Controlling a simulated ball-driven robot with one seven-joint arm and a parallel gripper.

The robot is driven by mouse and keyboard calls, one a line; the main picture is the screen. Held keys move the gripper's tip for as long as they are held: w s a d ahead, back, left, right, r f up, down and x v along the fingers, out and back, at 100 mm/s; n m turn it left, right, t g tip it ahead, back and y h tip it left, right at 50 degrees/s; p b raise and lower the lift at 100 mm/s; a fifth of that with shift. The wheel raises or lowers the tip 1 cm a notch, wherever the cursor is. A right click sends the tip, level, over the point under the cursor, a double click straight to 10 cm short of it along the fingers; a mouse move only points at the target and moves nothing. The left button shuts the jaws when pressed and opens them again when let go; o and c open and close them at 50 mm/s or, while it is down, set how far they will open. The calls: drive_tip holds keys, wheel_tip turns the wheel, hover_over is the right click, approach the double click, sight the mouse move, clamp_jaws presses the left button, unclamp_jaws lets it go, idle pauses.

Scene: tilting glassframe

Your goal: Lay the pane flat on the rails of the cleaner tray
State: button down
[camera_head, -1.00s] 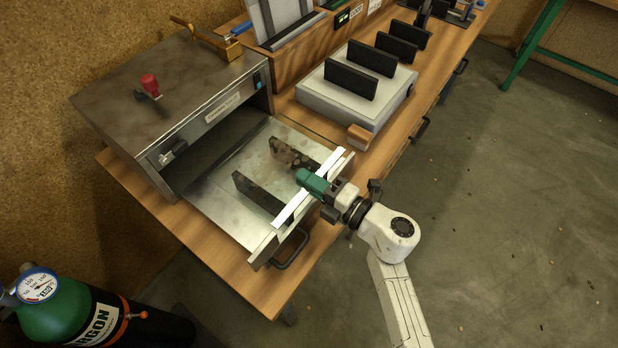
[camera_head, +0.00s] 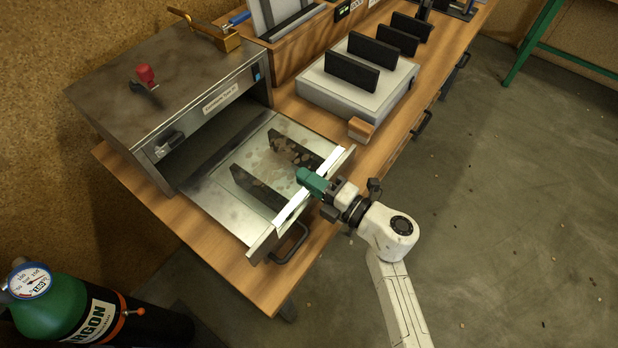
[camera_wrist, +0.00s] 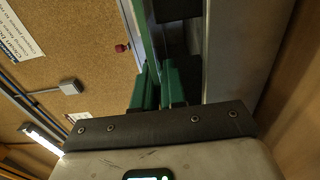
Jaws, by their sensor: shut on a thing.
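The cleaner tray (camera_head: 208,203) is a shallow metal drawer pulled out of the grey cleaner box. Two dark upright rails (camera_head: 256,188) (camera_head: 292,150) stand in it. My gripper (camera_head: 303,176), with green fingers, is at the tray's front edge. In the wrist view the green fingers (camera_wrist: 160,90) grip by a greenish edge.
The cleaner box (camera_head: 165,85) stands behind the tray. A green argon bottle (camera_head: 60,310) stands lower left. The floor at right is clear.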

drive_tip(key=shift+f, duration=0.1)
drive_tip(key=c, duration=1.1)
unclamp_jaws()
drive_tip(key=shift+f, duration=0.15)
drive_tip(key=b+v, duration=0.1)
drive_tip(key=v, duration=0.9)
drive_tip(key=shift+s+d, duration=0.3)
